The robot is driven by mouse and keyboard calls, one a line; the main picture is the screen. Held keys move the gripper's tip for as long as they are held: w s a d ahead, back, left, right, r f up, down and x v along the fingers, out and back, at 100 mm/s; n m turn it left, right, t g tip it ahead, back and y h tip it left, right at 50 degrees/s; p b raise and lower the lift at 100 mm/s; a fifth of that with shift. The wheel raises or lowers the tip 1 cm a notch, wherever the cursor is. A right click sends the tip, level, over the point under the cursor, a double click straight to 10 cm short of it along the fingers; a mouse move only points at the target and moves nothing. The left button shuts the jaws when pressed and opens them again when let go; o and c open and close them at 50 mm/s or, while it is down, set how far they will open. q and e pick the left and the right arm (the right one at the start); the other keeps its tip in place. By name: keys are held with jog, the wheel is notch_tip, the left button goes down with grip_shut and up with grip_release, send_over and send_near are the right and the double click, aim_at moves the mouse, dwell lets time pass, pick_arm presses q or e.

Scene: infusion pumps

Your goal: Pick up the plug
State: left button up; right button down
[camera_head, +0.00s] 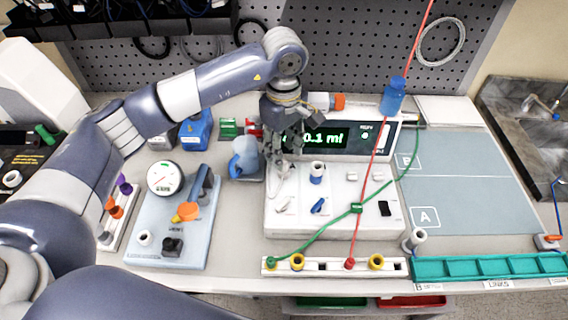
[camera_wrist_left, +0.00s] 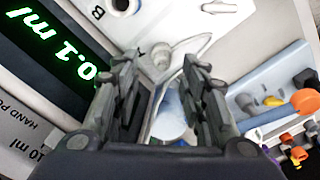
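My left gripper (camera_head: 281,160) is above the left part of the white pump unit (camera_head: 340,212), beside its green "0.1 ml" display (camera_head: 322,138). In the left wrist view its two fingers stand apart and nothing is clasped between them (camera_wrist_left: 156,75). A pale fitting at the port marked A (camera_wrist_left: 160,58) shows just beyond the fingertips; I cannot tell whether it is the plug. A blue rounded object (camera_head: 244,158) is left of the gripper; blue also shows between the fingers (camera_wrist_left: 170,122). No part is clearly identifiable as the plug. My right gripper is not in view.
A pale blue gauge unit (camera_head: 150,232) with an orange knob (camera_head: 187,211) stands at left. Red and green lines run down to a white port strip (camera_head: 325,267). A teal tray (camera_head: 490,268) is at right. The grey-blue mat (camera_head: 462,190) is mostly clear.

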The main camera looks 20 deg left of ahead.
pick_arm(q)
jog(key=f+p, duration=0.1)
jog(key=f, duration=0.2)
jog(key=shift+s+f+p, duration=0.1)
jog(key=shift+s+p, duration=0.1)
jog(key=shift+p, duration=0.1)
jog(key=shift+f, duration=0.4)
jog(key=shift+c, duration=0.6)
jog(key=c, duration=0.8)
jog(key=shift+r, duration=0.1)
